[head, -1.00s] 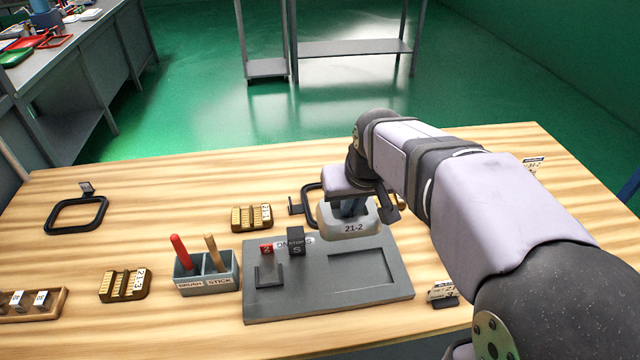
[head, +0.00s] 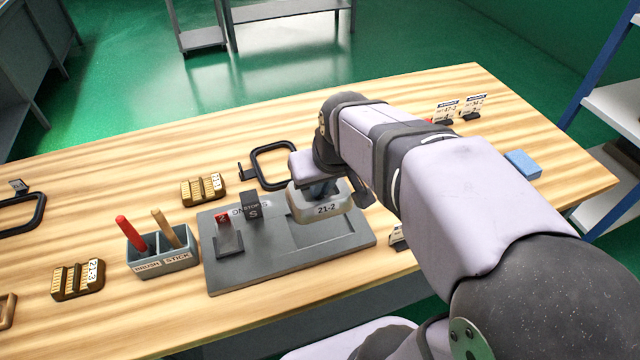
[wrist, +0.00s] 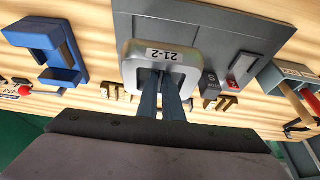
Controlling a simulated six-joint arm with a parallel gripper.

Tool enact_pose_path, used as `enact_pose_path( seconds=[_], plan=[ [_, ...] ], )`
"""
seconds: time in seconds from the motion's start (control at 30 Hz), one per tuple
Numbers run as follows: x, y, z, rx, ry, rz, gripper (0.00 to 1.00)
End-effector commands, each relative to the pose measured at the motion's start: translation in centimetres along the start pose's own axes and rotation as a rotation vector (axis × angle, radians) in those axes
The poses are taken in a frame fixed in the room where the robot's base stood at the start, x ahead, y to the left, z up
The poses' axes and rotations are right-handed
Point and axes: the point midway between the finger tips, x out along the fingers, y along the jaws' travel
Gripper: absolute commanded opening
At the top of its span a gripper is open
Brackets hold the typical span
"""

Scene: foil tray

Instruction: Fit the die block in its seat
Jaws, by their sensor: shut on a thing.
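The die block (head: 318,206), a pale grey block labelled 21-2, is in my gripper (head: 322,188). It also shows in the wrist view (wrist: 136,66), where my gripper's dark fingers (wrist: 166,92) reach into its top and are shut on it. The grey plate (head: 228,275) lies on the table, with a rectangular recess (head: 340,232), the seat, in its right part. In the head view the block covers the back left of this recess. It looks held above the plate; the exact gap and the block's underside are hidden.
On the plate's left part stand a black stop block (head: 252,206) and a small red-marked piece (head: 222,219). A brush and stick holder (head: 165,260) stands left of the plate. A black frame (head: 285,147) lies behind. A blue piece (wrist: 65,62) shows in the wrist view.

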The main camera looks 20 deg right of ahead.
Motion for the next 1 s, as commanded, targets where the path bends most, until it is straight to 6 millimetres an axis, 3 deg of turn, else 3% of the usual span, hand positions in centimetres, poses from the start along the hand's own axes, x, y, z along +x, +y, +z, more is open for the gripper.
enact_pose_path(
  seconds=[1.0],
  plan=[
    [5.5, 0.0, 2.1, 0.0, 0.006, 0.0, 0.0]
  ],
)
